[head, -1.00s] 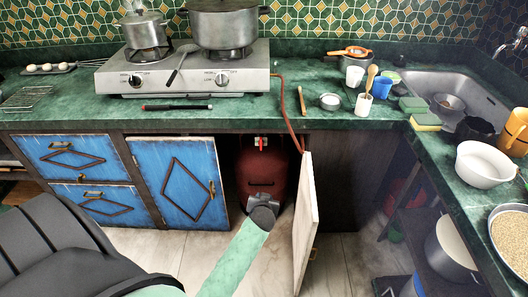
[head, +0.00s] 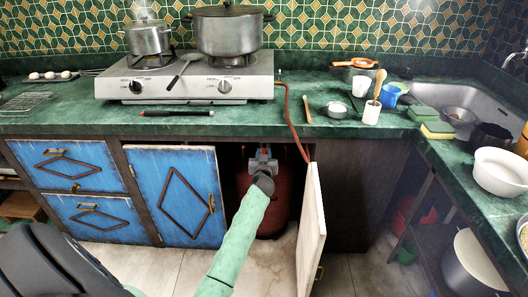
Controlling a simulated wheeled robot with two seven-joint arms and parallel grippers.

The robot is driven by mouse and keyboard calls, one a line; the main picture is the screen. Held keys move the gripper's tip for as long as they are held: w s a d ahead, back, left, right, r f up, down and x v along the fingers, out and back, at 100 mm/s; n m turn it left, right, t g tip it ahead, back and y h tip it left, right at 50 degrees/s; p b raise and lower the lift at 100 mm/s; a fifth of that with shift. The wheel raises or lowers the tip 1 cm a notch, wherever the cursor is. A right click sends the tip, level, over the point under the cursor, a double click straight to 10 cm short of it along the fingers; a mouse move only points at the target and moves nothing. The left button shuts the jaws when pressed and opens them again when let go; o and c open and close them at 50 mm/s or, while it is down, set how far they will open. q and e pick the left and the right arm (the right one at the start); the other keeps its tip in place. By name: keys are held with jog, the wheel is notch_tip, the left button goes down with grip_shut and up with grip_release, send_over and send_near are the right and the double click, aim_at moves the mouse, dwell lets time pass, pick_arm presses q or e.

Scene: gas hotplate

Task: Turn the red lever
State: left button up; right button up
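A dark red gas cylinder (head: 284,198) stands in the open compartment under the counter, below the stove. My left gripper (head: 262,152) is in front of the cylinder's top, at the compartment opening. My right gripper is not in view.
An orange-red hose (head: 290,122) runs from the stove (head: 190,84) down into the compartment. An open cabinet door (head: 313,230) stands close on the right of my forearm. A blue cabinet door (head: 178,196) is on the left.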

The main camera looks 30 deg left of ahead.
pick_arm(q)
jog(key=shift+x, duration=1.1)
grip_shut()
jog(key=shift+m, duration=0.3)
jog(key=shift+w+d+f+m, duration=0.3)
jog(key=shift+d+f+m, duration=0.2)
jog(key=shift+m, duration=2.35)
jog(key=shift+w+d+f+m, duration=0.25)
jog(key=shift+d+f+m, duration=0.3)
jog(key=shift+m, duration=2.35)
jog(key=shift+w+d+f+m, duration=0.35)
jog(key=shift+f+m, duration=0.3)
jog(key=shift+m, duration=2.2)
